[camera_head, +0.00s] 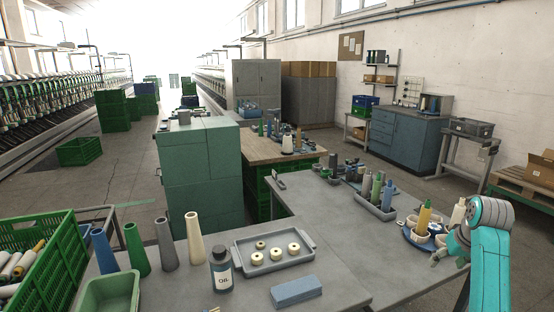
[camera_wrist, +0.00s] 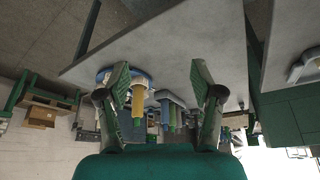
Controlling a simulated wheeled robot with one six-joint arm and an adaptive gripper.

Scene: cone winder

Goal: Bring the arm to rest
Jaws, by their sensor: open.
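My arm (camera_head: 488,262) is teal with a grey joint and stands bent at the right edge of the head view. My gripper (camera_head: 436,262) shows small there, low beside the round blue tray (camera_head: 412,243) with cups and cones. In the wrist view, which is upside down, the two green-padded fingers of my gripper (camera_wrist: 160,78) are spread wide with nothing between them. A yellow cone (camera_wrist: 138,101) appears beyond the fingers, apart from them. Whether the gripper touches the tabletop cannot be told.
The grey table (camera_head: 340,225) carries a tray of cones (camera_head: 376,210), a tray with small rings (camera_head: 270,265), an oil bottle (camera_head: 221,270) and a blue block (camera_head: 296,291). A green crate (camera_head: 45,270) of bobbins stands at left. The middle of the table is clear.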

